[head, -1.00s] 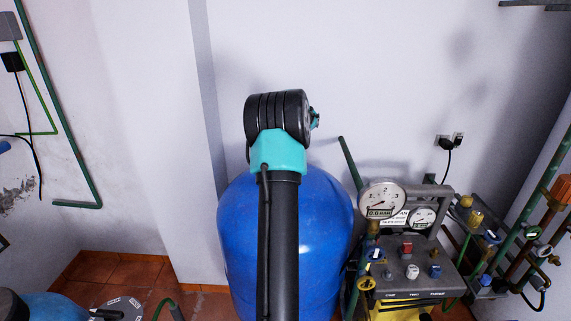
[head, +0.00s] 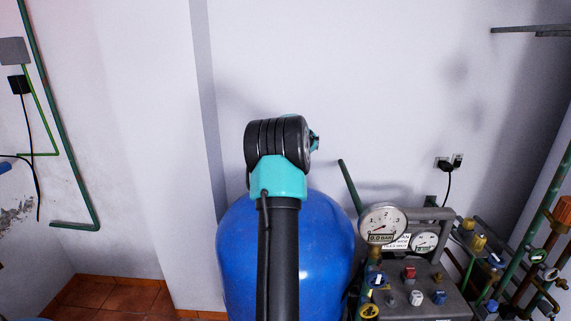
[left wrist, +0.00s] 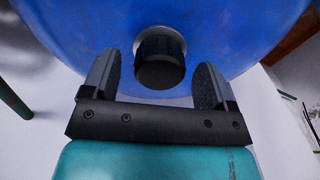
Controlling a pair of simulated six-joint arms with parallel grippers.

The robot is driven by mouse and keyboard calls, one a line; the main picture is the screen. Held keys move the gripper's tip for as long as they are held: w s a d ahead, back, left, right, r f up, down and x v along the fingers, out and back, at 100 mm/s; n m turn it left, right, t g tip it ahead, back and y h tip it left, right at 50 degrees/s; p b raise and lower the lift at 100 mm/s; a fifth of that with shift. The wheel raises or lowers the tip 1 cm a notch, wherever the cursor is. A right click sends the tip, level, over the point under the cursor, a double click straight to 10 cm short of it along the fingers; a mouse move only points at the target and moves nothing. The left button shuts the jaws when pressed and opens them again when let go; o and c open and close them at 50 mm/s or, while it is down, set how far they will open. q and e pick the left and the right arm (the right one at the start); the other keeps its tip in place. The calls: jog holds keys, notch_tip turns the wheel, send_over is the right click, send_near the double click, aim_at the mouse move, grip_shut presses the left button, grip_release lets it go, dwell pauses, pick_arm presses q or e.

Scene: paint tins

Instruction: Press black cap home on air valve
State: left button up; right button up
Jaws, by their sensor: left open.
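A blue tank (head: 330,255) with a domed top stands in the middle of the head view. It also fills the top of the left wrist view (left wrist: 60,22). A round black cap (left wrist: 160,62) sits against the tank in the left wrist view; the air valve beneath it is hidden. My left gripper (left wrist: 157,75) is open. Its two fingers stand on either side of the cap, with a visible gap on each side. In the head view my arm covers part of the tank, and the cap and gripper are out of sight. My right gripper is in neither view.
A grey panel with pressure gauges (head: 383,222), knobs and pipes stands right of the tank. A green pipe (head: 72,160) runs down the left wall. The wall above the tank is clear. Tiled floor (head: 105,297) shows at lower left.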

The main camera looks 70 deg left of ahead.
pick_arm(q)
notch_tip(320, 180, up, 17)
jog(key=shift+f, duration=0.2)
dwell(0.5)
